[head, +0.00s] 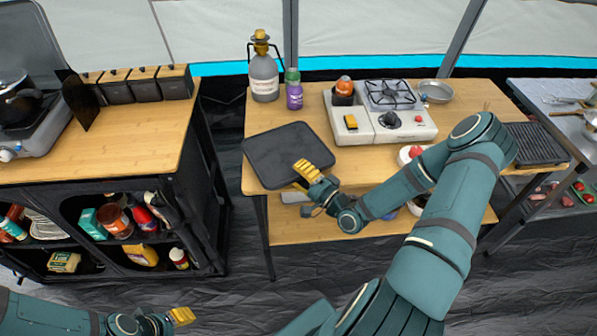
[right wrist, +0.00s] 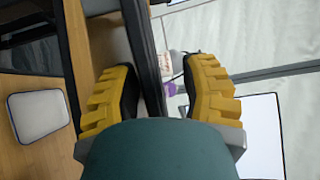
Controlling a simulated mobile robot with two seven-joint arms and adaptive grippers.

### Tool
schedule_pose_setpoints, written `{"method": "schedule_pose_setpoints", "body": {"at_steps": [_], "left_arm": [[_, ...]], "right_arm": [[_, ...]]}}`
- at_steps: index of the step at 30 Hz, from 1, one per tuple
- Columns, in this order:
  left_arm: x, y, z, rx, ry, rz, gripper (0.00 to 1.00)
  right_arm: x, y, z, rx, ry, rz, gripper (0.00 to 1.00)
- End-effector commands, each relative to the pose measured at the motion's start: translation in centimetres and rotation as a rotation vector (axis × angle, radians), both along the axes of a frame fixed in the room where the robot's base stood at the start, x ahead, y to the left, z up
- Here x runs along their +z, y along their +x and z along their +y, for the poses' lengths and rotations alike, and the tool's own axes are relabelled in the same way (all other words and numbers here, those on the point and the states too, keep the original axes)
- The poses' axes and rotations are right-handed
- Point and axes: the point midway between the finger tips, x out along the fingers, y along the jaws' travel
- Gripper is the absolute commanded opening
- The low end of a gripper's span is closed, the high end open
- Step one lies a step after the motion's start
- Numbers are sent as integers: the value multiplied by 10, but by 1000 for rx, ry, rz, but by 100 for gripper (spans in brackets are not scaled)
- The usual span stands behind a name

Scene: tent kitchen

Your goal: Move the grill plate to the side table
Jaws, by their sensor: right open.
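A flat black plate with a raised rim, which I take as the grill plate (head: 270,150), lies on the left part of the middle wooden table (head: 372,165). My right gripper (head: 312,172) is at the plate's front right edge, its yellow fingers open. In the right wrist view the plate's dark edge (right wrist: 146,50) runs between the two open fingers (right wrist: 160,90); I cannot tell whether they touch it. My left gripper (head: 182,316) shows only partly at the bottom left, away from the tables. Which table is the side table is not clear.
A black ridged grill (head: 535,145) sits at the right end. A wooden-topped cabinet (head: 130,135) at left has free top space. A metal table (head: 555,105) is at right.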

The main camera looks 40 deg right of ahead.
Motion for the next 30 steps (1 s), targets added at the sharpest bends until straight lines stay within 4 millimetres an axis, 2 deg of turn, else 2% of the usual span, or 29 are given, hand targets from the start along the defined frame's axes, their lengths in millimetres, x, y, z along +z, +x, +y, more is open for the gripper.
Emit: {"method": "schedule_pose_setpoints", "body": {"at_steps": [1, 12, 18, 25, 30], "left_arm": [[8, -1, 0, -1, 0, 2, 47], [9, -2, 0, -2, -1, 5, 47], [11, -2, 0, -1, -1, 6, 47], [11, -2, 0, -1, -1, 6, 47], [11, -2, 0, -2, -1, 6, 47]], "right_arm": [[8, -2, -1, -1, -1, -1, 43], [-3, -80, -14, -2, -1, -2, 43], [-6, -107, -19, -1, -2, -3, 43], [-7, -117, -20, 2, -1, -5, 43], [-11, -109, -13, 15, -20, 22, 43]]}}
